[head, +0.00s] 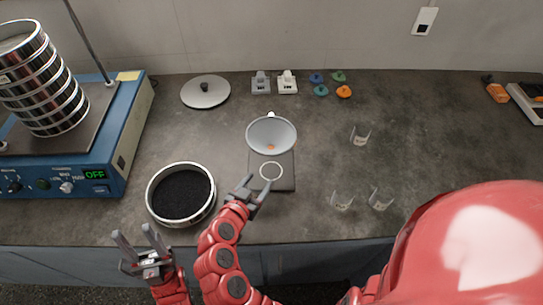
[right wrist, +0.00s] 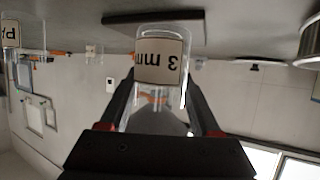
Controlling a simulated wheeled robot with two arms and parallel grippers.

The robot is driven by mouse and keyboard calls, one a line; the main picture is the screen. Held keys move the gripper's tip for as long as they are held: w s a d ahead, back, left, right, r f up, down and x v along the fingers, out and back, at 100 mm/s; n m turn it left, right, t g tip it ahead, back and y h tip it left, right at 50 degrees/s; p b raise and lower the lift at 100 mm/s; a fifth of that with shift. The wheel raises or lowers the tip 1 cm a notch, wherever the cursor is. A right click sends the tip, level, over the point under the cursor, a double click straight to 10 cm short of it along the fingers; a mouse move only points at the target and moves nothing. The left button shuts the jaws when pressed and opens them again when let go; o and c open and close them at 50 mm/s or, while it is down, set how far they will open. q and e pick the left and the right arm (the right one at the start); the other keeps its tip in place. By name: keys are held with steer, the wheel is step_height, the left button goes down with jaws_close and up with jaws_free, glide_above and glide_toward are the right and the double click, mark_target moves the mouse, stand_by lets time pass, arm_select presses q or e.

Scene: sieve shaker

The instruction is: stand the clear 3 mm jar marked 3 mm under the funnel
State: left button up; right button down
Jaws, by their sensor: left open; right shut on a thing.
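The clear jar with a white label reading 3 mm (right wrist: 160,62) is between the fingers of my right gripper (right wrist: 160,95) in the right wrist view, which is upside down; the jar looks upright. In the head view my right gripper (head: 255,188) is at the front left edge of the dark stand plate (head: 284,184); the clear jar is hard to make out there. A white ring (head: 271,171) shows on the plate. The grey funnel (head: 271,135) is above the plate's back part. My left gripper (head: 145,245) is open and empty at the table's front edge.
A black-filled sieve (head: 181,194) stands left of the plate. The blue shaker (head: 110,150) with its sieve stack (head: 42,85) is further left. Clear jars stand to the right (head: 360,136), (head: 342,201), (head: 380,200). A lid (head: 205,92) lies at the back.

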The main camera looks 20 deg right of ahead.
steer(key=w+d+p, duration=0.1)
steer(key=w+d, duration=0.3)
steer(key=shift+w+r+p, duration=0.1)
steer(key=shift+w+p, duration=0.05)
steer(key=shift+p, duration=0.15)
steer(key=shift+w+d, duration=0.25)
steer(key=shift+w, duration=0.15)
steer(key=shift+w+d+r+p, duration=0.15)
steer(key=shift+w+d+p, duration=0.6)
steer(key=shift+w+d, duration=0.2)
steer(key=shift+w+d+f+p, duration=0.1)
steer(key=shift+w+f+p, duration=0.1)
steer(key=shift+f, duration=0.2)
steer(key=shift+w+f+p, duration=0.1)
steer(key=shift+f+p, duration=0.05)
steer(key=shift+f, duration=0.25)
steer(key=shift+s+f, duration=0.1)
steer(key=shift+f, duration=0.05)
steer(key=shift+f, duration=0.1)
steer(key=shift+f+b, duration=0.1)
steer(key=shift+b, duration=0.2)
steer(key=shift+c, duration=0.5)
jaws_free()
